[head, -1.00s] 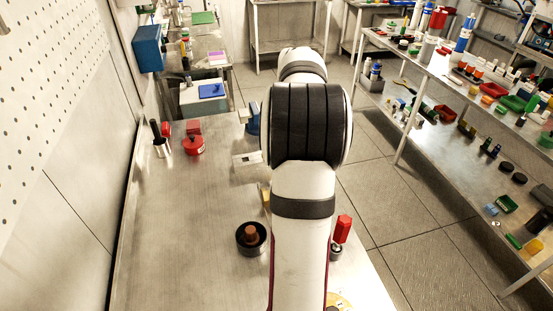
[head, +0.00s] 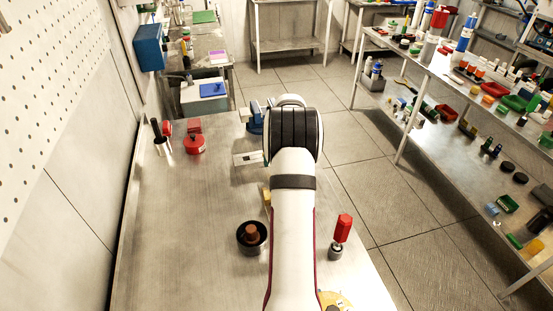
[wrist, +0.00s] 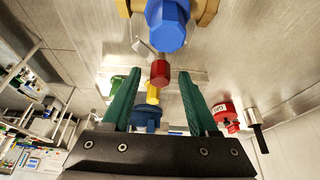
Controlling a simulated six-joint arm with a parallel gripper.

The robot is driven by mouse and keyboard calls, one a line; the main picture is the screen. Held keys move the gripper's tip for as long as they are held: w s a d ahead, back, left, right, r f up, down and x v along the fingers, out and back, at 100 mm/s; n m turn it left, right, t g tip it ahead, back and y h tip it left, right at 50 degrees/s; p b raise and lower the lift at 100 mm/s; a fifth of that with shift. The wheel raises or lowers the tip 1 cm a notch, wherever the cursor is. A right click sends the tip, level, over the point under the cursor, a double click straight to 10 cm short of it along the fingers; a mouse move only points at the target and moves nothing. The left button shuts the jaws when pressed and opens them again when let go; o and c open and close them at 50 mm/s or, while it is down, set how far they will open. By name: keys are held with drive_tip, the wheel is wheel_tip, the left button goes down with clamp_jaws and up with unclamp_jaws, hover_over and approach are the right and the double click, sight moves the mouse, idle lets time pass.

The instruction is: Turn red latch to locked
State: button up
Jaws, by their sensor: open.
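A round red fixture with an upright red block (head: 195,143) sits at the left of the bench in the head view. It seems to be the red piece with a pale label in the wrist view (wrist: 226,118); I cannot tell its latch position. Another red piece, with a hexagonal handle (head: 344,227), stands on a grey base near the bench's right edge. In the wrist view my gripper (wrist: 160,82) is open, its green fingers apart. A small red cylinder (wrist: 160,73) shows between the fingertips, apparently beyond them. In the head view my arm hides the gripper.
A blue-knobbed brass fitting (wrist: 168,25) is ahead of the fingers. A black-handled lever (wrist: 257,132) stands at right. The bench (head: 190,220) is bare at left front.

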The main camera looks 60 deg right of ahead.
clamp_jaws()
drive_tip(key=shift+m, duration=0.3)
drive_tip(key=m, duration=0.1)
drive_tip(key=m+g, duration=0.1)
drive_tip(key=m, duration=0.1)
drive_tip(key=shift+w+a+m+g+h, duration=0.1)
drive_tip(key=shift+m+g+h, duration=0.2)
drive_tip(key=shift+h, duration=0.1)
drive_tip(key=m+g, duration=0.1)
drive_tip(key=m, duration=0.3)
drive_tip(key=shift+w+m+g, duration=0.1)
drive_tip(key=shift+m+g, duration=0.3)
unclamp_jaws()
idle(0.3)
